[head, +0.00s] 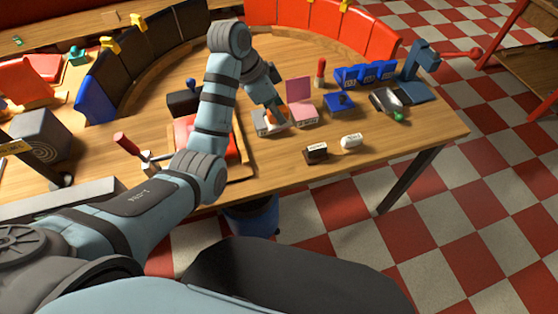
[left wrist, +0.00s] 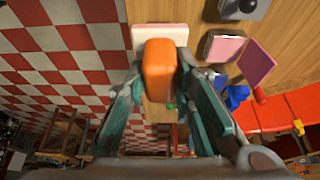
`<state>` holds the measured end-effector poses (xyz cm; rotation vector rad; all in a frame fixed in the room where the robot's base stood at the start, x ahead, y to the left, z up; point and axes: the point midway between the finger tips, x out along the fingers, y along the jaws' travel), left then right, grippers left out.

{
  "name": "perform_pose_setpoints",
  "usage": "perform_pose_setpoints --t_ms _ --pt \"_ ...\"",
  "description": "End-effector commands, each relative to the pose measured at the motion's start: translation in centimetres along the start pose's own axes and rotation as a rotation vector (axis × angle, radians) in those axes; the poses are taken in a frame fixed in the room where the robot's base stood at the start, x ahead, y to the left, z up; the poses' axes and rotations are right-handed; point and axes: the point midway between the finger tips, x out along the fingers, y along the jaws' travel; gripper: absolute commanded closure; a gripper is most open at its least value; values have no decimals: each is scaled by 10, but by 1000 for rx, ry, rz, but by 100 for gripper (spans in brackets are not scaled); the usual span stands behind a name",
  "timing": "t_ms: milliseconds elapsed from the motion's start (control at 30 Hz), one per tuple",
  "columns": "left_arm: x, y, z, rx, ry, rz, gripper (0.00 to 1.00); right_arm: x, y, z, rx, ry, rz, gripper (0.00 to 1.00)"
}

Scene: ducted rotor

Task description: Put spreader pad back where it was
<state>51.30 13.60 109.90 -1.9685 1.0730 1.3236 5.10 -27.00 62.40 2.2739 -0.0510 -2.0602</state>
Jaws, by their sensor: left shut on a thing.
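My left gripper (head: 277,106) is shut on an orange block (left wrist: 160,70), which I take to be the spreader pad or its grip. In the left wrist view the orange block sits between the fingers (left wrist: 158,88). A pale, pinkish-white slab (left wrist: 160,36) shows right behind it; I cannot tell if it is joined to it. In the head view only a bit of orange (head: 283,112) shows beside the fingertips. A pink-topped box (head: 304,116) with a raised pink lid (head: 299,89) stands just right of the gripper. My right gripper is not in view.
A grey box (head: 268,125) stands left of the pink box. A blue open box (head: 340,102), several blue bins (head: 365,74), a dark block (head: 316,152) and a white piece (head: 351,141) stand to the right. The table front between them is clear.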

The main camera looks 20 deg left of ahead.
Motion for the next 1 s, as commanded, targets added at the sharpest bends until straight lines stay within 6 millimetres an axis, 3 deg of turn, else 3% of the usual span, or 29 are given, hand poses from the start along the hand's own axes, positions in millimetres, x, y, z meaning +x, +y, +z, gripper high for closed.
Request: perform_pose_setpoints --t_ms 67,200,400,700,800,1000 --pt "16 3 5 13 -1 7 100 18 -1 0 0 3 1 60" --pt "68 3 26 13 -2 8 100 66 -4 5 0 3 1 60" --pt "124 3 50 11 -4 9 100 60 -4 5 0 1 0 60" --pt "174 2 70 9 -3 7 100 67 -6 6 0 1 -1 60" --pt "186 2 75 10 -2 6 100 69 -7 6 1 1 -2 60" --pt "186 2 75 10 -1 4 100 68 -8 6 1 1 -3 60"
